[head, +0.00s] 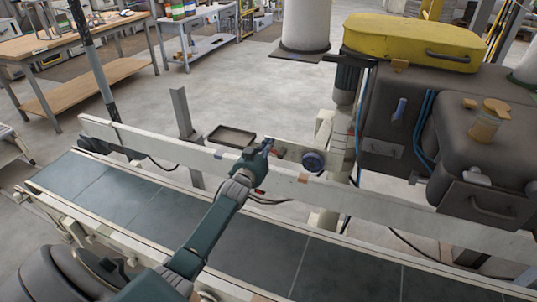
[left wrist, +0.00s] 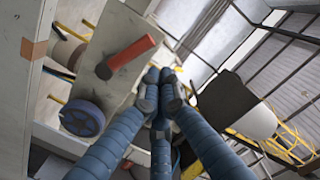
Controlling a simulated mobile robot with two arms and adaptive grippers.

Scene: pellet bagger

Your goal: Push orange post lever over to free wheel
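The orange lever (left wrist: 130,54) shows in the left wrist view on a pale post plate (left wrist: 118,80), slanting up to the right from a dark pivot. The blue wheel (left wrist: 82,117) is below and left of it; it also shows in the head view (head: 313,161). My left gripper (head: 262,150) reaches across the conveyor to the left of the wheel. In the left wrist view its fingertips (left wrist: 160,84) are together and empty, right of and below the lever, with no clear contact. I cannot make out the lever in the head view. My right gripper is not in view.
The conveyor belt (head: 255,245) with its pale side rail (head: 390,207) lies beneath my left arm. A dark tray (head: 231,136) is beyond the gripper. A dark machine with a yellow cover (head: 410,38) stands at the right. Open floor lies behind.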

